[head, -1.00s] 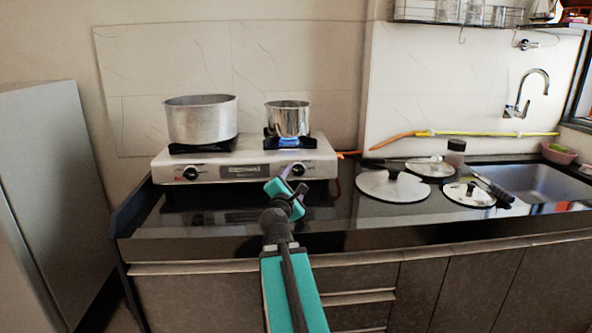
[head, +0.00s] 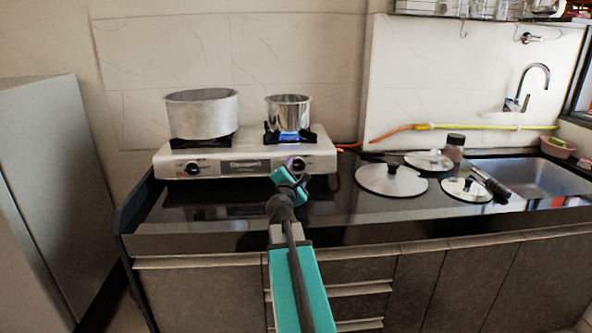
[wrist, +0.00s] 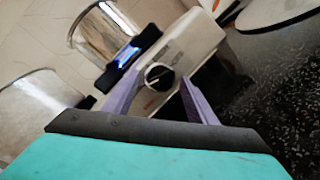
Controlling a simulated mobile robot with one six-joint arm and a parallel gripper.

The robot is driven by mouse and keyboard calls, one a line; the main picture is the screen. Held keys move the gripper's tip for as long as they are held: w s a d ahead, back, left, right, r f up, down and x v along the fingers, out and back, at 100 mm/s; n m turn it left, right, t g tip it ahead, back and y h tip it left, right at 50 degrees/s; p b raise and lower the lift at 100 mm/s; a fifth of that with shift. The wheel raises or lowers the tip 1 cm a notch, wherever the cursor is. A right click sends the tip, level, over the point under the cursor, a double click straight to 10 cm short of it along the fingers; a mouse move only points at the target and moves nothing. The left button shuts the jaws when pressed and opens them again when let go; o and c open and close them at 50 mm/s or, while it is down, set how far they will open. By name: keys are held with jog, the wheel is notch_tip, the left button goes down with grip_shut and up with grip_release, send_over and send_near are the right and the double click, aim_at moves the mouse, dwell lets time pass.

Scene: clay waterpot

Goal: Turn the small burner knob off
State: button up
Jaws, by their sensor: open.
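The small burner knob (head: 299,164) is a round black knob on the right of the stove's front face, below the small steel pot (head: 289,113). A blue flame (head: 287,135) shows under that pot. In the wrist view the knob (wrist: 159,76) sits ahead, between the two purple fingers of my gripper (wrist: 158,98). The fingers are apart and hold nothing. In the head view my gripper (head: 295,178) is just in front of the knob and partly covers the stove front there. I cannot tell whether a finger touches the knob.
The left stove knob (head: 192,168) is below the large pot (head: 202,114). Lids (head: 391,181) lie on the black counter right of the stove, near the sink (head: 535,178). An orange hose (head: 392,133) runs along the wall behind.

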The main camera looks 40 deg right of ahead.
jog(key=shift+c, duration=0.3)
jog(key=c, duration=1)
jog(key=shift+w, duration=0.1)
